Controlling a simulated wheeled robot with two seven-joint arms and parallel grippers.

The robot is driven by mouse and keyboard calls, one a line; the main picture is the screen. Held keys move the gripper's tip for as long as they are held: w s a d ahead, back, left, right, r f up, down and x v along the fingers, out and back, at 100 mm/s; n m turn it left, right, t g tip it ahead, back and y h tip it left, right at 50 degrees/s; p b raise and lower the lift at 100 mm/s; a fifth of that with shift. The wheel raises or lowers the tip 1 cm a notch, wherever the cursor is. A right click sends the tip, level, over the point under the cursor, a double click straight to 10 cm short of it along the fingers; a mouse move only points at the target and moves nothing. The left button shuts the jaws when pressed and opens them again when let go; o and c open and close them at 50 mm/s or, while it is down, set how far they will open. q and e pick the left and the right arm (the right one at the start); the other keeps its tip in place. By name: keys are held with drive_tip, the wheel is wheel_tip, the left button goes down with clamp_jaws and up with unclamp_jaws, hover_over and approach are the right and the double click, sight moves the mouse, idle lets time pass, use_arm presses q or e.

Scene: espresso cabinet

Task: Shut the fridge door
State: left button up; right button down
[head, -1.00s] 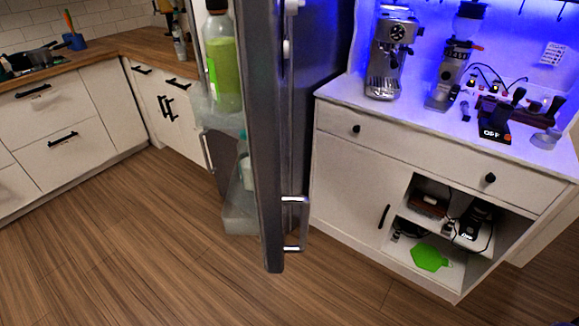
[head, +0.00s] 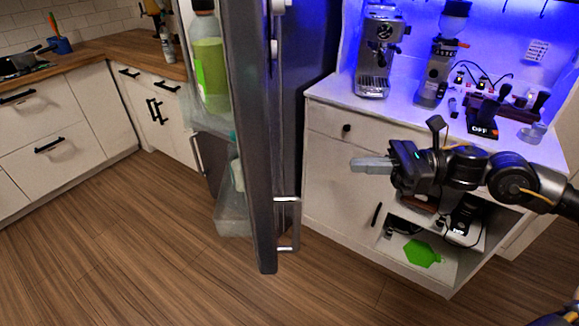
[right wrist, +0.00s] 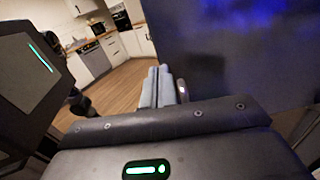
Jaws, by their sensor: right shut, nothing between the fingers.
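The fridge door (head: 252,140) stands open in the head view, seen nearly edge-on, with its inner shelves facing left. Its metal handle (head: 287,224) is on the right side, low down. A green bottle (head: 209,65) stands in a door shelf. My right gripper (head: 354,164) reaches in from the right, in front of the cabinet, fingers shut and empty, pointing left toward the door and apart from it. The shut fingers also show in the right wrist view (right wrist: 157,88). My left gripper is not in view.
The white cabinet (head: 325,185) with an espresso machine (head: 377,50) and grinder (head: 437,65) stands at the right, behind my right arm. Kitchen counters (head: 90,58) line the left. The wooden floor (head: 120,245) before the door is clear.

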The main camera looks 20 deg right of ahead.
drive_tip(key=s+p+x, duration=0.1)
drive_tip(key=p+x, duration=0.6)
drive_tip(key=x, duration=0.7)
drive_tip(key=shift+s+a+n+g, duration=0.15)
drive_tip(key=shift+a+n+g, duration=0.1)
drive_tip(key=shift+n+g, duration=0.15)
